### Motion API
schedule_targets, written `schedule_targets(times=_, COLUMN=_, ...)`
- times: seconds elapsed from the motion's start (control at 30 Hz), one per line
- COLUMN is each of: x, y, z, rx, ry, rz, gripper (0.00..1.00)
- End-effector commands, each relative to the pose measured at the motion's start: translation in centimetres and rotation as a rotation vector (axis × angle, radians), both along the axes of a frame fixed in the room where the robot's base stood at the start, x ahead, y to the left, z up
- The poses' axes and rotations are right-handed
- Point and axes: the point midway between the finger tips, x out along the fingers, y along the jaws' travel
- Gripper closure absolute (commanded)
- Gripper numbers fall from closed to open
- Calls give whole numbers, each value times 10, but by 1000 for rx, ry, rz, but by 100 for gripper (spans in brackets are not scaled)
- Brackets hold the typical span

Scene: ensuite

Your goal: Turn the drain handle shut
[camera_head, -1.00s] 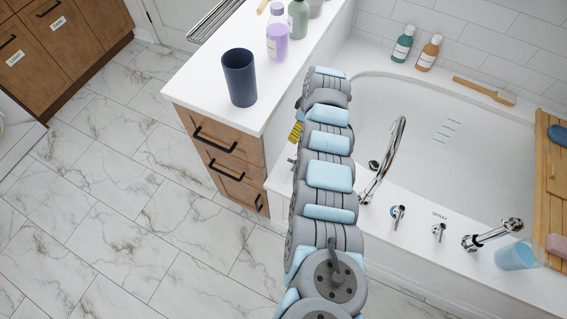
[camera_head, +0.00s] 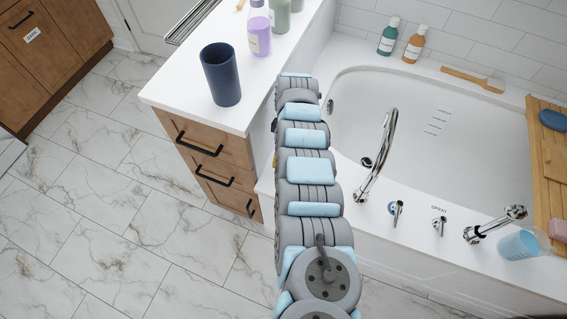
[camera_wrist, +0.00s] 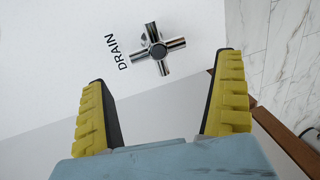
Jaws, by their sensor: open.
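The drain handle (camera_wrist: 158,48) is a chrome cross-shaped knob on the white tub surround, beside the printed word DRAIN, in the wrist view. My gripper (camera_wrist: 165,92) shows there as two yellow ribbed fingers with dark inner pads, spread wide apart and empty. The handle lies beyond the fingertips, between their lines, and no finger appears to touch it. In the head view my arm reaches over the tub's near corner and hides the drain handle and most of the gripper.
The white bathtub (camera_head: 440,120) has a curved chrome spout (camera_head: 378,155) and small levers (camera_head: 396,212) on its near rim. A wooden drawer cabinet (camera_head: 208,165) stands left of my arm, with a dark blue cup (camera_head: 221,75) on its white top. Marble floor is clear at left.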

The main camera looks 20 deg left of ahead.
Motion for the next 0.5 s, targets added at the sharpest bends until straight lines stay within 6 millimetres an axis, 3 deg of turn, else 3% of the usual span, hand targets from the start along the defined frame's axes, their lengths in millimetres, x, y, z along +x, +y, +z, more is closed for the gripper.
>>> schedule_targets(times=0.03, x=-4, y=0, z=-13, rx=0, ry=4, rz=1, gripper=2)
schedule_targets(times=0.2, x=-8, y=0, z=-39, rx=-1, ry=3, rz=1, gripper=2)
schedule_targets(times=0.5, x=-10, y=-1, z=-52, rx=-1, ry=-1, rz=0, gripper=2)
